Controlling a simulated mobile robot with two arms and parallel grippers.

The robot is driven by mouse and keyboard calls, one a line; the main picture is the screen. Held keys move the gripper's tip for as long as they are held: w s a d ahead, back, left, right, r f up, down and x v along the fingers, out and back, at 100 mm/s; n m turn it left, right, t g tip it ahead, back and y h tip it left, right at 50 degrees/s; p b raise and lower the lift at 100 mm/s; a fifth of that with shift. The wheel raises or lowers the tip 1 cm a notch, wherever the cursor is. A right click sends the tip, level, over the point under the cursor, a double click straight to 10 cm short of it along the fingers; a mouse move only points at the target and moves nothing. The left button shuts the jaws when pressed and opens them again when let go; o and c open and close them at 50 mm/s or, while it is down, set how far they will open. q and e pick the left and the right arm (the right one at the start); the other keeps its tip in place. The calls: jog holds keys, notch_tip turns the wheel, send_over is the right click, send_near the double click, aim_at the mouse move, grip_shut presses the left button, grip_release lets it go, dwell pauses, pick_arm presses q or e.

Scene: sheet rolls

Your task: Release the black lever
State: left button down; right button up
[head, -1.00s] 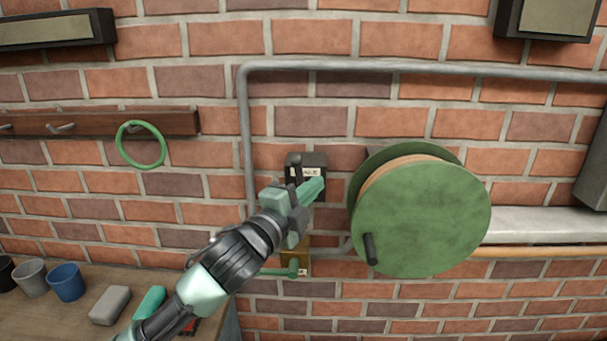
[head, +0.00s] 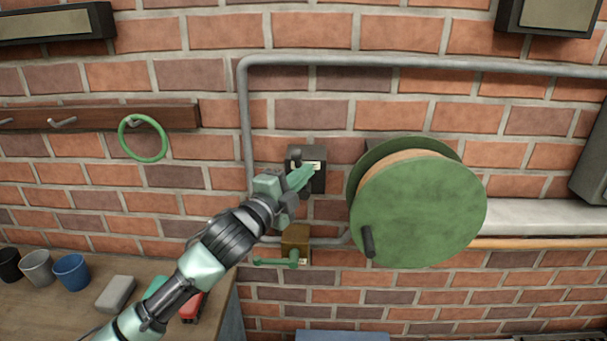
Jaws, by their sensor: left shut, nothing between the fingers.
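A dark box (head: 320,183) with a pale label is mounted on the brick wall, left of the green reel. A small black lever (head: 296,160) shows at the box's upper left, just above my gripper; its lower part is hidden. My left gripper (head: 303,178) is shut and empty, in front of the box and covering its lower left part. I cannot tell whether the fingers touch the lever. My right gripper is not in view.
Below is a brown box (head: 296,243) with a green lever (head: 275,262). A large green reel (head: 425,212) with a black handle stands out at right. A grey pipe (head: 400,65) runs above. A bench (head: 40,310) at lower left holds cups and blocks.

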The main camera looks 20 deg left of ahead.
pick_arm(q)
jog(key=shift+a+f+n+b, duration=0.1)
jog(key=shift+a+n+b, duration=0.05)
jog(key=shift+n+b, duration=0.25)
jog(key=shift+s+a+t+b, duration=0.1)
jog(key=shift+a+t+b, duration=0.05)
jog(key=shift+t+b, duration=0.15)
jog(key=a+f+n+t+y+b, duration=0.2)
jog(key=n+y+b, duration=0.2)
jog(key=n, duration=0.4)
jog(key=s+a+f+n+t+y+b, duration=0.1)
jog(key=a+f+n+t+y+b, duration=0.1)
jog(key=n+b, duration=0.5)
jog(key=shift+s+a+f+n+t+y+b, duration=0.35)
jog(key=shift+a+f+n+y, duration=0.45)
jog(key=shift+n+y, duration=0.35)
jog(key=shift+w+f, duration=0.1)
